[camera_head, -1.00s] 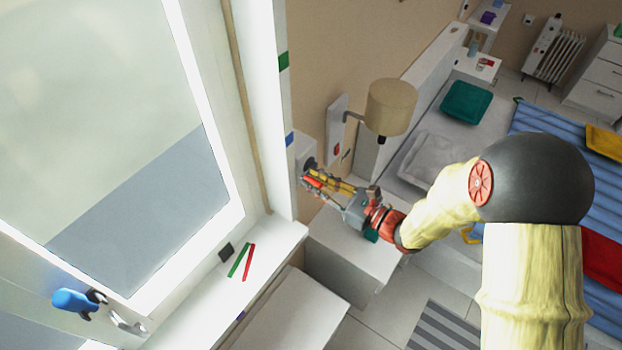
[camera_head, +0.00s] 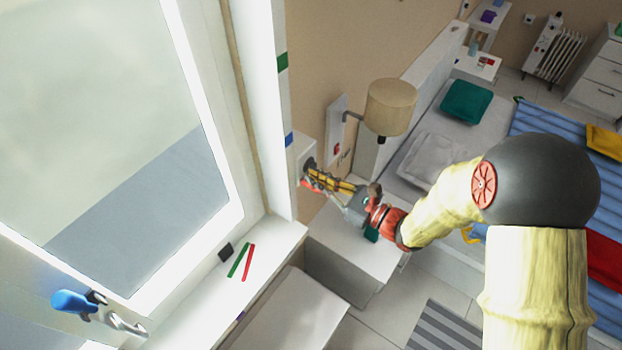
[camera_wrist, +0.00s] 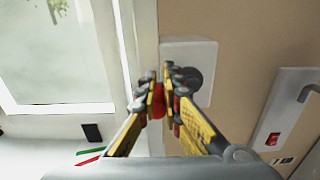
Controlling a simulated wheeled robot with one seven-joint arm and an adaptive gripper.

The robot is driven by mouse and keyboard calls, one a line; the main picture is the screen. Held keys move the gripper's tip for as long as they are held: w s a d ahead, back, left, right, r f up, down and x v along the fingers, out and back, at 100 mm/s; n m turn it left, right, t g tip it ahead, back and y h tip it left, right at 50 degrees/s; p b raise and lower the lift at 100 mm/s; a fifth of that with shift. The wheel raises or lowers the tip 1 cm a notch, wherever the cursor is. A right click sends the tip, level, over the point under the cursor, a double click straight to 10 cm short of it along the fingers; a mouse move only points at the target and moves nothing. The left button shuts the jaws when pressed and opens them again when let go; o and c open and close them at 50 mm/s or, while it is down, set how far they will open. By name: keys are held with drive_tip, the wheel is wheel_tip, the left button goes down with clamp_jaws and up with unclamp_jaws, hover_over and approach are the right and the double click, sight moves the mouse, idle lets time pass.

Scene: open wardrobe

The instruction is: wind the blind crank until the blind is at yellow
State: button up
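The blind (camera_head: 90,100) is a pale sheet covering the upper part of the window, its lower edge slanting across the pane in the head view. A green mark (camera_head: 282,62) and a blue mark (camera_head: 289,139) sit on the window's side frame; I see no yellow mark there. The crank's dark hub (camera_wrist: 196,77) is on a white wall plate (camera_wrist: 203,52). My gripper (camera_wrist: 163,92) has its fingers close together around the crank's red knob (camera_wrist: 158,104), left of the hub in the wrist view. My gripper (camera_head: 314,180) partly covers the crank in the head view.
A wall lamp (camera_head: 390,106) stands out just right of the gripper. A white cabinet (camera_head: 350,258) is below it. Green and red sticks (camera_head: 238,260) and a blue-handled window latch (camera_head: 76,301) are at lower left. The bed is behind my arm.

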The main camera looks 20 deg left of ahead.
drive_tip(key=shift+s+f, duration=0.2)
drive_tip(key=shift+s, duration=0.1)
clamp_jaws()
drive_tip(key=shift+w+a+f, duration=0.1)
drive_tip(key=shift+f+b, duration=0.75)
drive_tip(key=shift+f, duration=0.05)
unclamp_jaws()
drive_tip(key=shift+r, duration=0.1)
drive_tip(key=o, duration=1)
drive_tip(key=shift+o, duration=0.2)
